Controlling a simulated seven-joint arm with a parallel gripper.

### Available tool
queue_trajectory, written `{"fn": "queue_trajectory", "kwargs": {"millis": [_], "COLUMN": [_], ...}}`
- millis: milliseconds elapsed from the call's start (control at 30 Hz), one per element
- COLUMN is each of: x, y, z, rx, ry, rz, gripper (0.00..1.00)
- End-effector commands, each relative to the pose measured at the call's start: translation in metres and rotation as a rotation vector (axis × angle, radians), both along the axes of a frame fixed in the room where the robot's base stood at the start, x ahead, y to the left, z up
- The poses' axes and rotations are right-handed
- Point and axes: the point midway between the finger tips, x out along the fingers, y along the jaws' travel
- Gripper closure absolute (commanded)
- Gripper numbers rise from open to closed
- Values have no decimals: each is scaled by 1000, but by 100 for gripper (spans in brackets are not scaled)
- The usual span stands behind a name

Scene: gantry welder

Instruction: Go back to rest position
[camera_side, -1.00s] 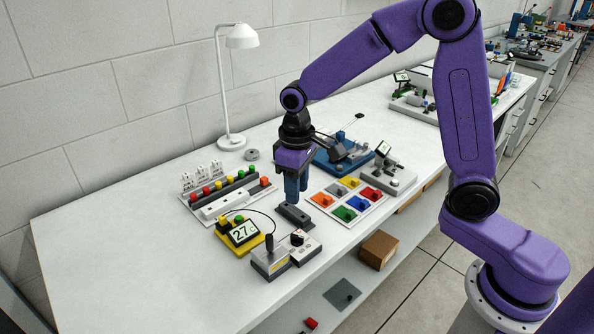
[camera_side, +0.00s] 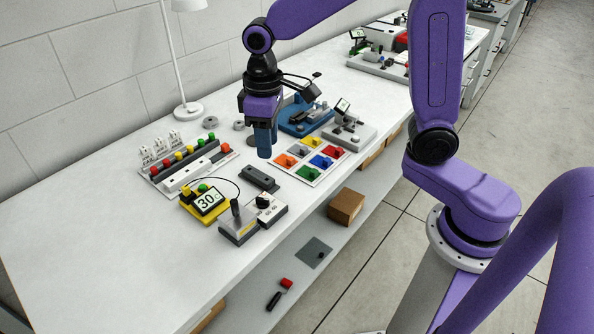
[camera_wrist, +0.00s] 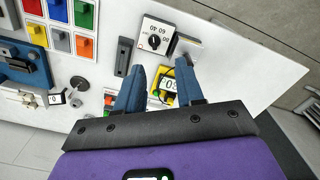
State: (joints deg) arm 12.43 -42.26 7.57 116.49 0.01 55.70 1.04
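My gripper (camera_side: 264,153) hangs with its blue fingers pointing down above the white table, beyond a dark grey block (camera_side: 260,179) lying flat there. In the wrist view, my gripper (camera_wrist: 160,66) has its fingers apart with nothing held between them. The dark grey block also shows in the wrist view (camera_wrist: 123,57), left of the fingertips. A yellow display unit (camera_side: 207,201) reads 30; it appears beyond the gap between the fingers in the wrist view (camera_wrist: 168,82).
A lamp (camera_side: 188,108) stands at the wall. The table's left end is clear.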

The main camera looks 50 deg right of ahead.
Motion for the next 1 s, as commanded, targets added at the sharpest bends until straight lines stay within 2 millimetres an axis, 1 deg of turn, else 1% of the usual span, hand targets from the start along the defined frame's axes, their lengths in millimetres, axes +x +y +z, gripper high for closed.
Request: {"fn": "queue_trajectory", "kwargs": {"millis": [33, 167, 367, 567, 700, 800, 900, 1000], "x": [-13, -42, -90, -138, -172, -194, -211, -222], "y": [-1, -3, -13, -28, -41, -51, -59, -65], "z": [2, 3, 4, 3, 0, -2, -4, -6], "rx": [1, 3, 7, 11, 14, 16, 18, 19], "ry": [-3, -5, -9, -13, -15, -15, -17, -17], "rz": [34, 112, 233, 355, 440, 496, 542, 574], "gripper": [63, 63, 63, 63, 63, 63, 63, 63]}}
